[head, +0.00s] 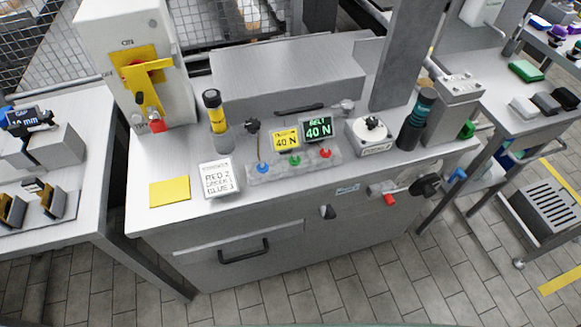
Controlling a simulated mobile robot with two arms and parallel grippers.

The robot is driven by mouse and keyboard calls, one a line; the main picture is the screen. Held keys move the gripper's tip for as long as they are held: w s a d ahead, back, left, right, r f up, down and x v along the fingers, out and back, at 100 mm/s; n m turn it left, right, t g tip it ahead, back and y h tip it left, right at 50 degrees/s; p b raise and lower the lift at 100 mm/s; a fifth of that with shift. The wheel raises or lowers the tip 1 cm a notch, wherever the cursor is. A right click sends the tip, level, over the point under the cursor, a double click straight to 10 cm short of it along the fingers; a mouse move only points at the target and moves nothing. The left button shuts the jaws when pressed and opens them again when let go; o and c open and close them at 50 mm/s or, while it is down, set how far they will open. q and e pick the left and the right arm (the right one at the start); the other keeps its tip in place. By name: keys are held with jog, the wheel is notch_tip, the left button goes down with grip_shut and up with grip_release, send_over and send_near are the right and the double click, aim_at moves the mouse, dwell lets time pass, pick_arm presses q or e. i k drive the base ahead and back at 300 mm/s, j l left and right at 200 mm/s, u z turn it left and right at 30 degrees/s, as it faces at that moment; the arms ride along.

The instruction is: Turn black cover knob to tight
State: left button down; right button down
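Several black knobs show in the head view, and I cannot tell from the picture which one is the cover knob. One black lobed knob (374,123) sits on top of a light grey block (370,137) on the metal bench. Another dark lobed knob (252,125) stands at the back edge of the sensor strip. A small black knob (328,212) is on the bench front, and a larger black knob (427,185) sticks out at the front right. Their markings are too small to read. Neither of my grippers is in view.
The metal bench (270,207) carries a yellow pad (170,191), a labelled card (217,177), displays reading 40 N (318,129), a yellow-black cylinder (214,112) and a dark cylinder (416,120). A switch box (135,45) stands left. Side tables flank it; tiled floor lies in front.

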aim_at(252, 125)
jog(key=l+u, duration=0.2)
jog(key=u, duration=0.15)
jog(key=l+u, duration=0.35)
jog(key=k+l+u, duration=0.1)
jog(key=u, duration=0.25)
